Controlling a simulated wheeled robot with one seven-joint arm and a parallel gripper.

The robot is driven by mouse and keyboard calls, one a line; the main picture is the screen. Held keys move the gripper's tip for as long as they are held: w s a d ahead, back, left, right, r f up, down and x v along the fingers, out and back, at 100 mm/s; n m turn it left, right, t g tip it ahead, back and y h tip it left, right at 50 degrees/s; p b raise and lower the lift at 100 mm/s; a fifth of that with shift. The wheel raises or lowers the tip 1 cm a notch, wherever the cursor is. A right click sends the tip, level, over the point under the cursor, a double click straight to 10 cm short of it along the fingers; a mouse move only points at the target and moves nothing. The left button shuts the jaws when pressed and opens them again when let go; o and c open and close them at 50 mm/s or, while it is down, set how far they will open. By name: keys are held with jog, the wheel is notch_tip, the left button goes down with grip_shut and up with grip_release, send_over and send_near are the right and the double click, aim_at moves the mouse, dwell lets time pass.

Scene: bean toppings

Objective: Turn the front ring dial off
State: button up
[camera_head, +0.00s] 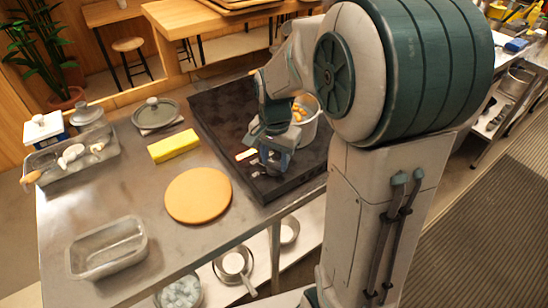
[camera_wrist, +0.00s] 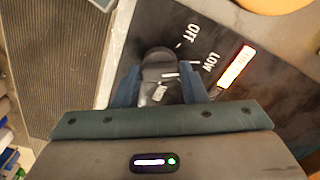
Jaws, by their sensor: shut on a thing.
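The dark round dial (camera_wrist: 158,66) is at the front edge of the black cooktop (camera_head: 222,112). In the wrist view it sits between the two blue fingers of my gripper (camera_wrist: 161,78), which is shut on it. White OFF and LOW labels are printed on the cooktop to the right of the dial. I cannot tell which setting the dial points to. In the head view my gripper (camera_head: 272,162) is low over the cooktop's front edge, and it and my arm hide most of the dial.
A pot (camera_head: 309,130) with orange contents stands on the cooktop behind my wrist. A lit red-and-white display (camera_wrist: 237,67) is beside the labels. A round board (camera_head: 198,195), yellow sponge (camera_head: 174,146) and empty metal pan (camera_head: 107,248) lie on the counter to the left.

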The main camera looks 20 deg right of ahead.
aim_at(275, 163)
jog(key=n, duration=0.4)
jog(key=shift+n, duration=1.9)
jog(key=o, duration=1)
notch_tip(275, 163, up, 14)
